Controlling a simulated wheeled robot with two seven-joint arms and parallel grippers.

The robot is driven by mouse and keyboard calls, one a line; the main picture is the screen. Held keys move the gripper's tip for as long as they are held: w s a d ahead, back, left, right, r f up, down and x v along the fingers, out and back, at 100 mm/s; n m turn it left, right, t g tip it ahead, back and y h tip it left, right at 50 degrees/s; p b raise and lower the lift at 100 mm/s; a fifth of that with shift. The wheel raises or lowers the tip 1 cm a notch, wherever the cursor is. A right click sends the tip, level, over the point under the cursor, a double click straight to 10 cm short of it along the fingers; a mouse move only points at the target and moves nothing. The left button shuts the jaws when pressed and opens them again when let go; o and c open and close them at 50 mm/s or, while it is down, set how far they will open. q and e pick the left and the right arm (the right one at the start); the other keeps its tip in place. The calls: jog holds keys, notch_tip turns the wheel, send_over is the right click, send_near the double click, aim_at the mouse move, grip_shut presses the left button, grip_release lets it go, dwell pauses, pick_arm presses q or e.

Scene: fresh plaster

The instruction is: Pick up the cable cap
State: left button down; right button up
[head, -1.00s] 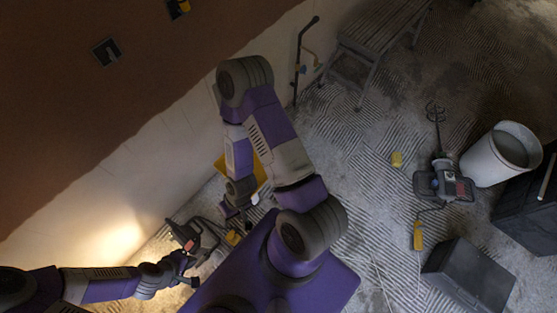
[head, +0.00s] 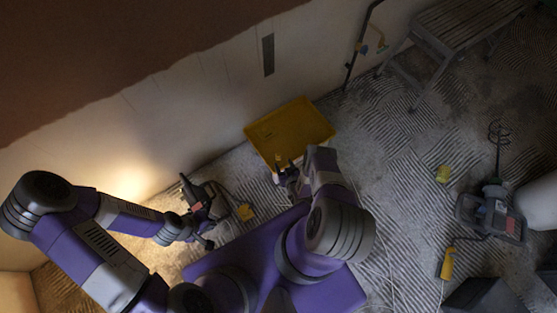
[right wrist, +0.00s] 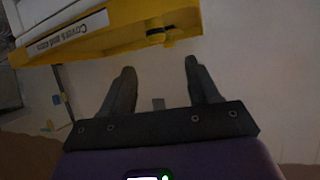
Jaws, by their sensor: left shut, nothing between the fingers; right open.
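I cannot make out the cable cap for certain. My right gripper (head: 284,164) is at the tray's near edge. In the right wrist view, its fingers (right wrist: 160,75) are spread and empty, pointing towards the tray. My left gripper (head: 207,242) is shut and empty, low beside a dark power tool (head: 197,205).
A small yellow piece (head: 245,212) lies between the tool and my base. Ridged floor between is mostly clear.

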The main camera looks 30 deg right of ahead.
aim_at(279, 156)
jog(key=shift+t, duration=0.3)
jog(key=w+f+b, duration=0.2)
jog(key=w+d+f+b, duration=0.1)
jog(key=w+f+b, duration=0.1)
jog(key=w, duration=0.1)
jog(key=shift+w+d+f, duration=0.15)
jog(key=shift+w, duration=0.5)
jog(key=c, duration=1.1)
